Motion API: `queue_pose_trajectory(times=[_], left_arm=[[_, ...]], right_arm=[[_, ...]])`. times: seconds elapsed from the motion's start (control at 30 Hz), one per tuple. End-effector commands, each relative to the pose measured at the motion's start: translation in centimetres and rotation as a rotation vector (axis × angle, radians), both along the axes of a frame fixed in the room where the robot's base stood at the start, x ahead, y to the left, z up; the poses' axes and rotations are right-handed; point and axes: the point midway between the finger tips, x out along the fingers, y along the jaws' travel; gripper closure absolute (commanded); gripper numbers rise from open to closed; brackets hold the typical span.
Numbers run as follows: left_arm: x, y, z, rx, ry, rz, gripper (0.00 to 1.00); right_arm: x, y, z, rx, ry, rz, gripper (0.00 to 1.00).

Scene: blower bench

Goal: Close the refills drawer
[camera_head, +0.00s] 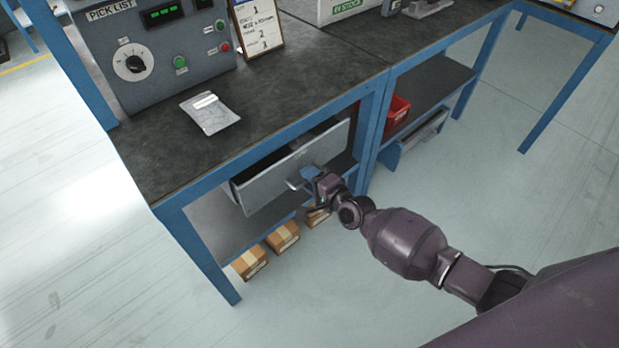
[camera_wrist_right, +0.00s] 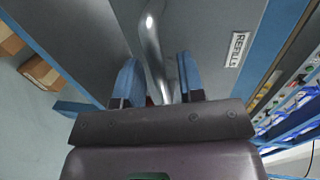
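The grey refills drawer (camera_head: 290,168) sticks out from under the bench top, partly open. Its bar handle (camera_head: 296,184) is on the front, and a REFILLS label (camera_wrist_right: 236,49) shows beside it in the right wrist view. My right gripper (camera_head: 309,177) is at the drawer front by the handle. In the right wrist view its two blue fingers (camera_wrist_right: 159,82) stand apart on either side of the silver handle (camera_wrist_right: 156,50), with a visible gap to each finger. My left gripper is not in view.
The blue-framed bench (camera_head: 230,140) carries a control box (camera_head: 150,50) and a silver packet (camera_head: 210,113). Cardboard boxes (camera_head: 283,237) sit low under the drawer. A red bin (camera_head: 397,112) is on the shelf to the right. The floor in front is clear.

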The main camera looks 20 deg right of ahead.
Motion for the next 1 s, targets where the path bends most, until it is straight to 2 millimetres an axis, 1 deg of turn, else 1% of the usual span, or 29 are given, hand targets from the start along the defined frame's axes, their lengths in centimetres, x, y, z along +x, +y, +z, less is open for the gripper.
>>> queue_pose_trajectory(times=[0.27,0.5,0.77,0.87,1.0], left_arm=[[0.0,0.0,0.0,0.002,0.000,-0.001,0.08],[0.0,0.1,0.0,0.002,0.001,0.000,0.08],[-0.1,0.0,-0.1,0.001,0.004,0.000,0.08],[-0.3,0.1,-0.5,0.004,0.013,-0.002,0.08],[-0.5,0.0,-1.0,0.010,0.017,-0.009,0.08]], right_arm=[[0.1,0.0,0.0,0.000,-0.001,0.000,0.64],[0.1,0.0,0.0,0.000,-0.001,0.000,1.00],[0.1,0.1,0.0,0.000,-0.001,0.000,1.00],[0.9,0.3,-0.1,0.001,-0.001,0.000,1.00],[2.6,1.0,-0.3,0.003,0.001,-0.001,1.00]])
